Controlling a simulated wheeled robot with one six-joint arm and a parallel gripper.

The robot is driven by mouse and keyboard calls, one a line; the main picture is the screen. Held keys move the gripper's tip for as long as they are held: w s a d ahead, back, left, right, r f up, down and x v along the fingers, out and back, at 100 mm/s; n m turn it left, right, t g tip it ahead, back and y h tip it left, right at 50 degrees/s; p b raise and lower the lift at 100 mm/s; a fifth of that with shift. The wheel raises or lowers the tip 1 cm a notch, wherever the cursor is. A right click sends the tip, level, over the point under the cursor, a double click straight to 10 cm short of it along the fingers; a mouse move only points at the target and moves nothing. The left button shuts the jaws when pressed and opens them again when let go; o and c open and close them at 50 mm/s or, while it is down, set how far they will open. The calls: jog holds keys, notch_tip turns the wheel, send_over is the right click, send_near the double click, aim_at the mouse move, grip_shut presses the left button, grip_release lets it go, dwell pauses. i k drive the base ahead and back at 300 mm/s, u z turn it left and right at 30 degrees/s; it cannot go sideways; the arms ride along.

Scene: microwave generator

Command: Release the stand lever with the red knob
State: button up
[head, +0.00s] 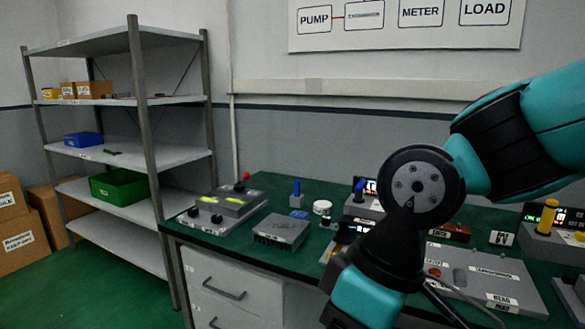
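A small red knob (246,176) shows at the back left of the green-topped bench, at the rear right corner of a grey unit (226,203). The lever under the knob is too small to make out, and I cannot tell its position. The grey unit has black knobs on its front and yellowish marks on top. My arm crosses the right half of the head view and bends down in front of the bench, to the right of the red knob and well apart from it. My gripper is below the bottom edge and not seen.
A grey finned box (282,231), a blue-topped post (296,190) and a white round container (322,207) stand right of the unit. Several labelled devices fill the bench's right side, partly hidden by my arm. A metal shelf (150,160) stands left of the bench.

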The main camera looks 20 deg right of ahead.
aim_at(246, 176)
jog(key=u, duration=0.35)
jog(key=i, duration=1.7)
jog(key=z, duration=0.15)
